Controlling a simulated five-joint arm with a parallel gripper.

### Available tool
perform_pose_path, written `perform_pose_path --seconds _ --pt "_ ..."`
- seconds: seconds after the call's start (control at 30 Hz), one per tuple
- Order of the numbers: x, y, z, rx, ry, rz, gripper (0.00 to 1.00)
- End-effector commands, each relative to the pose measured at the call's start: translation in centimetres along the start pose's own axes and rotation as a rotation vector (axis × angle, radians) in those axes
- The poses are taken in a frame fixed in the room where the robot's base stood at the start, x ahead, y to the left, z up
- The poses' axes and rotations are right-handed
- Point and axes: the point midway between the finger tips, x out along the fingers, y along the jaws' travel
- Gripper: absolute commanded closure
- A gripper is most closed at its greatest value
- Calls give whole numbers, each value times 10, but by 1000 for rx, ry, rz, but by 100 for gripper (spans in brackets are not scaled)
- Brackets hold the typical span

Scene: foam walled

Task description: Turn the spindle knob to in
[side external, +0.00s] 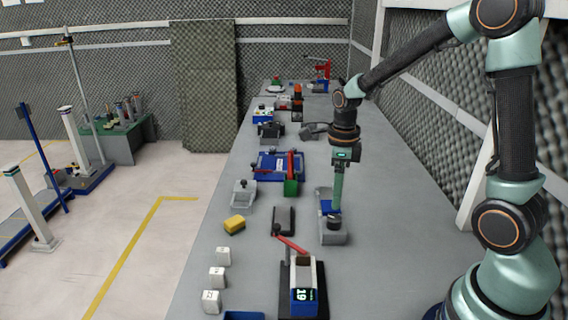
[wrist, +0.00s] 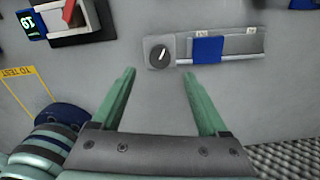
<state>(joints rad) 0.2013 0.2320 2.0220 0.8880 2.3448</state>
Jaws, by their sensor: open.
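The spindle knob (wrist: 160,55) is a dark round disc with a white pointer line, tilted slightly right of straight up in the wrist view. It sits on a grey plate at the end of a grey fixture with a blue sliding block (wrist: 208,49) and two small labels too small to read. In the side view the knob (side external: 334,223) is on the near end of the grey fixture (side external: 331,239). My gripper (wrist: 159,72) is open and empty, its green fingers to either side of the knob's line. In the side view my gripper (side external: 337,207) points down at the knob; contact cannot be told.
A device with a red lever (side external: 290,244) and a lit display (side external: 303,295) stands near the front left of the fixture. A yellow sponge (side external: 234,223) and white blocks (side external: 217,277) lie farther left. A blue fixture (side external: 265,165) stands behind. Bare bench lies to the right.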

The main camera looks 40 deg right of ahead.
Motion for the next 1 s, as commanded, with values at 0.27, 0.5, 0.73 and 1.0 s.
perform_pose_path --seconds 0.27,0.5,0.73,1.0 --pt "52 1 -1 -2 4 4 23" --pt "73 0 0 -2 1 1 23" --pt "75 0 0 -2 0 0 23" --pt "75 0 0 -2 0 0 84"
